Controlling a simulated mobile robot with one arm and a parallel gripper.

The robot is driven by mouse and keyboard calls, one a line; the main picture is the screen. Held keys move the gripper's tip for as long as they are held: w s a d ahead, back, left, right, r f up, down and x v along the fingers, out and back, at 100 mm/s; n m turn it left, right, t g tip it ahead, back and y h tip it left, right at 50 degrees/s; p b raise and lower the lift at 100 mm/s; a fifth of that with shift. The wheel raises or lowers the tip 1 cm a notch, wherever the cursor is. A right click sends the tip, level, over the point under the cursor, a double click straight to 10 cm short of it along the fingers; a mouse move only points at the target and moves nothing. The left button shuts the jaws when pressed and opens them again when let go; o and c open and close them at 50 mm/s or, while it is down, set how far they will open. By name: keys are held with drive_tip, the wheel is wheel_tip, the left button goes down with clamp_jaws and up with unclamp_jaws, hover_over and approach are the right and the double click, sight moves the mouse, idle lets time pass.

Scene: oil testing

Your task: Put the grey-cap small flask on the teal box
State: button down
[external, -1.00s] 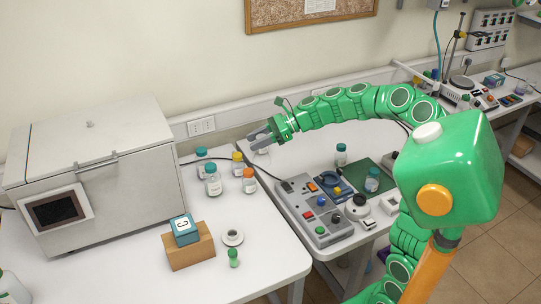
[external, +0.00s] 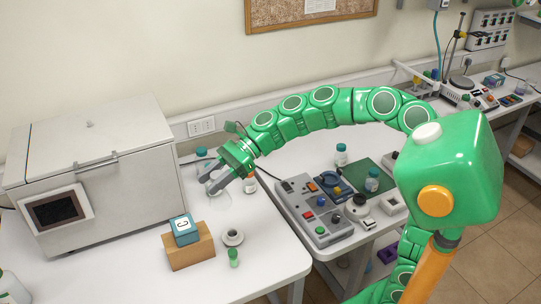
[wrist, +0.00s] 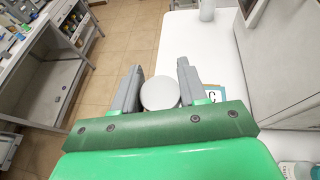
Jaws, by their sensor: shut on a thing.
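My gripper (external: 212,184) is shut on the grey-cap small flask, held above the left bench. The flask's round grey cap (wrist: 160,93) shows between the two fingers in the wrist view. In the external view its clear body (external: 222,200) is faint and hard to make out below the fingers. The teal box (external: 184,229), with a white label marked C, sits on a brown block (external: 188,248) to the lower left of my gripper. In the wrist view the teal box (wrist: 213,97) is partly hidden behind the right finger.
A large grey machine (external: 90,180) fills the left. An orange-capped bottle (external: 250,184) is close beside my gripper. A button panel (external: 315,212) sits on the right bench.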

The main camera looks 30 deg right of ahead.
drive_tip(key=shift+s+a, duration=0.25)
drive_tip(key=shift+a, duration=0.2)
drive_tip(key=shift+w+a+f, duration=1.55)
drive_tip(key=shift+w+f, duration=0.1)
drive_tip(key=shift+f, duration=0.5)
drive_tip(key=shift+w+a+f, duration=1.6)
drive_tip(key=shift+f, duration=0.55)
drive_tip(key=shift+w+a+f, duration=1.55)
drive_tip(key=shift+w+f, duration=0.1)
drive_tip(key=shift+f, duration=0.5)
drive_tip(key=shift+f, duration=0.1)
drive_tip(key=c, duration=0.6)
unclamp_jaws()
